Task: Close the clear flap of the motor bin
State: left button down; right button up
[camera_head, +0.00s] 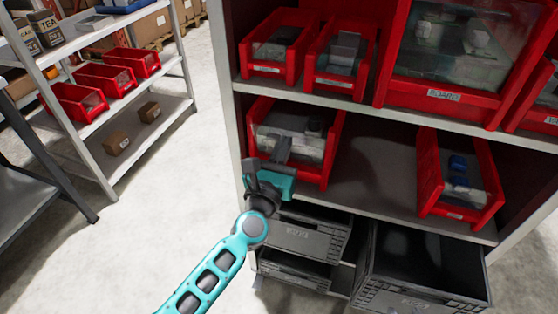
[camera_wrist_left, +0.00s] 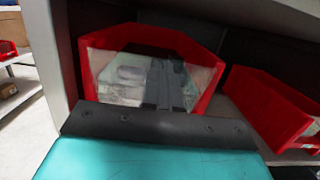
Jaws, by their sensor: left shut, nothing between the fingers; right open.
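A red bin (camera_head: 336,140) stands at the left end of the middle shelf, with grey contents inside. Its label is hidden or unreadable, so I cannot confirm it is the motor bin. A clear flap (camera_head: 312,149) spans its front opening; I cannot tell whether it is fully closed. My left gripper (camera_head: 281,148) is shut and empty at the front of this bin. In the left wrist view its fingers (camera_wrist_left: 165,84) overlap the clear flap (camera_wrist_left: 110,75) inside the red rim (camera_wrist_left: 180,37); contact is unclear. My right gripper is not in view.
A second red bin (camera_head: 433,178) with blue items stands to the right, with bare shelf (camera_head: 375,175) between. Above is a large bin labelled BOARD (camera_head: 440,98). Grey drawers (camera_head: 305,237) sit below; the right one (camera_head: 425,265) is open. Open floor (camera_head: 170,195) lies left.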

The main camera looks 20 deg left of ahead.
aim_at(288, 132)
pick_arm(q)
jog(key=shift+w+r, duration=0.45)
jog(key=shift+w, duration=0.4)
jog(key=shift+w+r, duration=0.4)
jog(key=shift+w, duration=0.45)
jog(key=shift+s, duration=0.1)
jog(key=s+f+b, duration=0.2)
jog(key=s, duration=1)
jog(key=shift+s+a, duration=0.2)
jog(key=shift+s, duration=0.05)
jog(key=s+a+f+n+g, duration=0.1)
jog(key=s+f+n+g, duration=0.2)
jog(key=f+n, duration=0.3)
jog(key=s+a+f+n+g+h+p, duration=0.1)
jog(key=s+f+n+g, duration=0.2)
jog(key=n, duration=1.3)
jog(key=s+a+f+n+g, duration=0.2)
jog(key=s+f+n, duration=0.4)
jog(key=f+n, duration=0.3)
jog(key=n+g, duration=0.1)
jog(key=n, duration=0.1)
jog(key=shift+f+n+p, duration=0.15)
jog(key=shift+n+p, duration=0.15)
jog(key=shift+n, duration=0.1)
